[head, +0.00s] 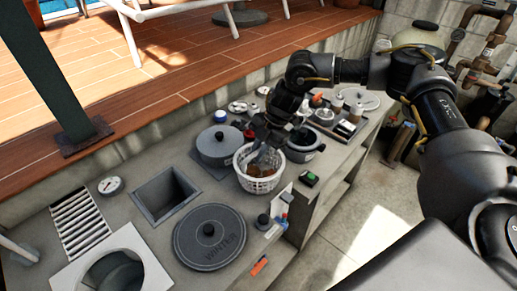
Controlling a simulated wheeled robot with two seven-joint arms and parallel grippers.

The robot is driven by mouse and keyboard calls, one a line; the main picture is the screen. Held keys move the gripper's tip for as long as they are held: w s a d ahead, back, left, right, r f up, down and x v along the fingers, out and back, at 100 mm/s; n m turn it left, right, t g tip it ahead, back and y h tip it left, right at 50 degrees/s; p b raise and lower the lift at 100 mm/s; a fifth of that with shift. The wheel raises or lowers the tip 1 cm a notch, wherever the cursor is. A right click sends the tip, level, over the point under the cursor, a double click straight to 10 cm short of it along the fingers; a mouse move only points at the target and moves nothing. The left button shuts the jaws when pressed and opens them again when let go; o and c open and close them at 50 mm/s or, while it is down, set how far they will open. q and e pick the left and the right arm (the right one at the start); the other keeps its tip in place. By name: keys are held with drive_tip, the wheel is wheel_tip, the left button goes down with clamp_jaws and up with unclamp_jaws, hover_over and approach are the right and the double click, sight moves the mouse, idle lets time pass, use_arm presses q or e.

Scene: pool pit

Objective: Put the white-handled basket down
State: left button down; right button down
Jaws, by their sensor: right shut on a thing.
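The white basket (262,181) has a perforated wall and sits at, or just above, the grey counter (150,222), between the grey lidded pot and the dark pot. I cannot tell whether its bottom touches the counter. My right gripper (265,146) points down at the top of the basket and is shut on it, most likely at its handle. The handle itself is mostly hidden by the gripper. Something brownish shows inside the basket. My left gripper is not in view.
A grey lidded pot (219,147) stands close on the left, a dark pot (303,146) close on the right. Small items crowd the counter's far end.

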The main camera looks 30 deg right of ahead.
drive_tip(key=c, duration=1.9)
unclamp_jaws()
drive_tip(key=shift+f, duration=0.15)
drive_tip(key=o, duration=0.5)
drive_tip(key=shift+c, duration=0.2)
drive_tip(key=shift+r, duration=0.25)
drive_tip(key=shift+d+r, duration=0.15)
drive_tip(key=shift+r, duration=0.1)
drive_tip(key=b+v, duration=0.2)
drive_tip(key=v, duration=0.9)
drive_tip(key=shift+r, duration=0.15)
